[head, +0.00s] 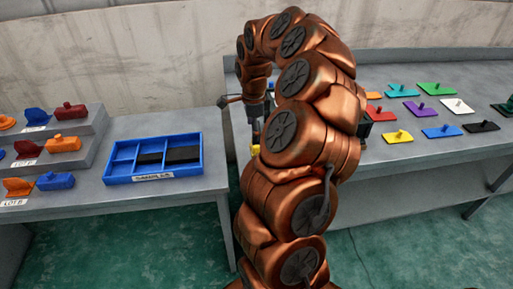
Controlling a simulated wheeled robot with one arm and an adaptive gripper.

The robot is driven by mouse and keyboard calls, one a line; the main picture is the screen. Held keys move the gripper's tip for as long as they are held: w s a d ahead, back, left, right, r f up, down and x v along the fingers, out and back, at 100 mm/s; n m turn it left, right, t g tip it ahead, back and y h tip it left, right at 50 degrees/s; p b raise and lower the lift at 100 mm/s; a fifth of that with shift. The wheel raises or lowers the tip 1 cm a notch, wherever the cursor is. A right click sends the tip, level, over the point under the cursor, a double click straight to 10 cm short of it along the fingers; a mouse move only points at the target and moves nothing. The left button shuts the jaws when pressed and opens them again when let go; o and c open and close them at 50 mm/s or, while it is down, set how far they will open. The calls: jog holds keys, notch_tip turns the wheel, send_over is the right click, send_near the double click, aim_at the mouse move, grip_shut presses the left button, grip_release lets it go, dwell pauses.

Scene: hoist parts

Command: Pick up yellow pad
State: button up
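A yellow pad (398,138) with a small upright knob lies flat on the right-hand grey table, near its front edge, in the head view. My gripper (256,138) is mostly hidden behind my copper arm, well to the left of this pad. Its fingers do not show clearly, so I cannot tell whether it is open or shut. A small yellow piece (255,150) shows just below it beside the arm; I cannot tell what it is or whether the gripper touches it.
Several knobbed pads, including a blue pad (442,131), a purple pad (420,109) and a white pad (457,106), surround the yellow one. A blue divided tray (196,174) sits on the left table. Stepped shelves (93,127) with orange, red and blue parts stand farther left.

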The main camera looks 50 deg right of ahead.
jog(key=shift+s+d+f+p, duration=0.2)
jog(key=shift+f+p, duration=0.3)
jog(key=shift+f, duration=1.05)
jog(key=shift+s+d+f+p, duration=0.15)
jog(key=shift+f+p, duration=0.35)
jog(key=shift+f, duration=1.05)
jog(key=shift+a, duration=0.1)
jog(key=c, duration=1.2)
jog(key=shift+r, duration=0.1)
jog(key=shift+r+b, duration=0.75)
jog(key=shift+r, duration=0.85)
jog(key=s+a+b, duration=0.1)
jog(key=s, duration=0.4)
jog(key=s+a+r+b, duration=0.1)
jog(key=s+b, duration=0.1)
jog(key=s, duration=0.3)
jog(key=s+a+b, duration=0.1)
jog(key=s, duration=0.4)
jog(key=shift+s+a+r, duration=0.3)
jog(key=shift+a, duration=0.05)
